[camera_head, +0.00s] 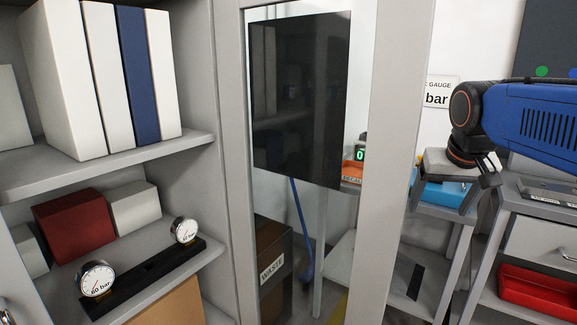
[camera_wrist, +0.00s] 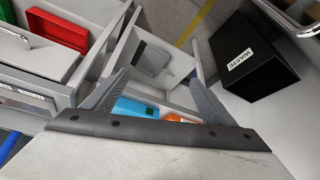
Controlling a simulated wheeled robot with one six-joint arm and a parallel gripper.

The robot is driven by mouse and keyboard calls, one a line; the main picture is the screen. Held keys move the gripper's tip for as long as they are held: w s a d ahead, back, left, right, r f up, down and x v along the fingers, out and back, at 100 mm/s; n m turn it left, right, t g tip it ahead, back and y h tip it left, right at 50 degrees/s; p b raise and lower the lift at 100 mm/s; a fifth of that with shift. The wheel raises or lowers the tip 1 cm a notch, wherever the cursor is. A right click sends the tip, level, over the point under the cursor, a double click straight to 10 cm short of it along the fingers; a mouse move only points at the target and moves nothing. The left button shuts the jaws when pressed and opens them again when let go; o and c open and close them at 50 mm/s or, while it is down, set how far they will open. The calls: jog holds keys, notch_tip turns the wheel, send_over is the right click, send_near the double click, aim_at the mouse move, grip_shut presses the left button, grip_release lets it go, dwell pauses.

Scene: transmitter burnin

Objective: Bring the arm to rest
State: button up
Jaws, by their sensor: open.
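My blue arm (camera_head: 535,118) reaches in from the right edge of the head view. My gripper (camera_head: 488,180) hangs at its end, pointing down in front of a small grey table with a blue item. In the wrist view my gripper (camera_wrist: 160,72) shows two dark fingers spread apart with nothing between them. Past the fingers lie a blue box (camera_wrist: 136,107) and an orange item (camera_wrist: 180,118), partly hidden by the gripper body. I cannot tell the exact gap between fingers and table.
A grey shelf at left holds binders (camera_head: 137,75), a dark red box (camera_head: 75,225) and two gauges (camera_head: 97,278) on a black rack. A cabinet with a dark panel (camera_head: 300,95) stands centre. A black waste bin (camera_wrist: 255,58) and red tray (camera_wrist: 57,32) are near.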

jog(key=s+a+f+n, duration=0.1)
jog(key=s+a+f, duration=0.1)
jog(key=s+f, duration=0.7)
jog(key=s+a+f+n+y, duration=0.1)
jog(key=s+a+f, duration=0.1)
jog(key=s+f, duration=0.7)
jog(key=shift+s+a+f+n, duration=0.15)
jog(key=shift+s+a+n, duration=0.15)
jog(key=shift+a, duration=0.1)
jog(key=shift+c, duration=0.2)
